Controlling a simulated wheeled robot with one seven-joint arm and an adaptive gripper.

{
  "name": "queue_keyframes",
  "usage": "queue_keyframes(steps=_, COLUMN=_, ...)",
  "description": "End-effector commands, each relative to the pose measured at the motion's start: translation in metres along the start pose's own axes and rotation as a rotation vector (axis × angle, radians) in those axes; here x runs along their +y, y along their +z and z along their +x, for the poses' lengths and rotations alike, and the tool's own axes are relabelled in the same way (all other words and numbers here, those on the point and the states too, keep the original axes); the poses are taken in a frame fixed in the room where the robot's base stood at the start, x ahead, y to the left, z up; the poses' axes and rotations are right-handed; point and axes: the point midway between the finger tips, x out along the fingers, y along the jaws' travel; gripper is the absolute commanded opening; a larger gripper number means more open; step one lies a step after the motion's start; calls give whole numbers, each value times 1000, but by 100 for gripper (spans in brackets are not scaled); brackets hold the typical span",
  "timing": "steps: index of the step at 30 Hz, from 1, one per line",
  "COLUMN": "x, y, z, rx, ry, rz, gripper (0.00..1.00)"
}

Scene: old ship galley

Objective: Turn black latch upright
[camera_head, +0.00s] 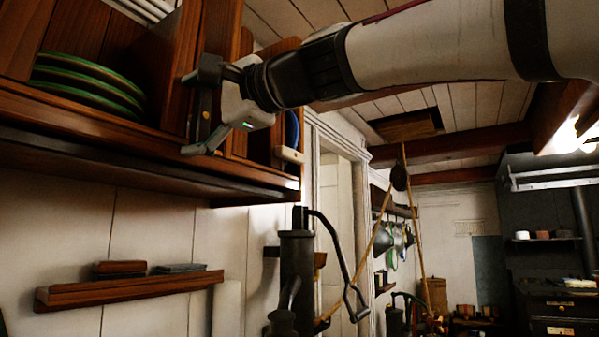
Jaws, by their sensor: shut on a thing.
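The black latch (199,122) is a short dark bar with a small brass-coloured spot, on the front of the wooden cupboard (172,75) at upper left. It looks close to upright in the picture. My gripper (194,113) comes in from the right at the end of my white and black arm. Its two dark fingers are shut on the latch, one near its upper end and one near its lower end. The fingers and the gripper's body hide part of the latch.
Green-rimmed plates (90,85) are stacked in the open cupboard bay to the left. A small wall shelf (130,288) is below. A black hand pump (297,265) stands below and right of the cupboard. A dark stove (560,310) is far right.

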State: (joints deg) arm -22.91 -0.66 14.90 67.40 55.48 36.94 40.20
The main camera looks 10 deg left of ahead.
Motion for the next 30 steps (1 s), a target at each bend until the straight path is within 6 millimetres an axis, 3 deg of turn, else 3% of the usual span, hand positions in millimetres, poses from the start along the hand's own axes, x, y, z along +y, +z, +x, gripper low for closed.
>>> queue_keyframes(steps=8, x=2, y=0, z=0, rx=-2, ry=5, rz=-5, gripper=55)
queue_keyframes(steps=9, x=2, y=0, z=0, rx=-2, ry=5, rz=-5, gripper=89)
queue_keyframes(steps=11, x=2, y=0, z=0, rx=-2, ry=4, rz=-5, gripper=100)
queue_keyframes(steps=23, x=0, y=0, z=-2, rx=0, ry=2, rz=-3, gripper=100)
queue_keyframes(steps=30, x=0, y=0, z=-34, rx=3, ry=0, rz=-4, gripper=100)
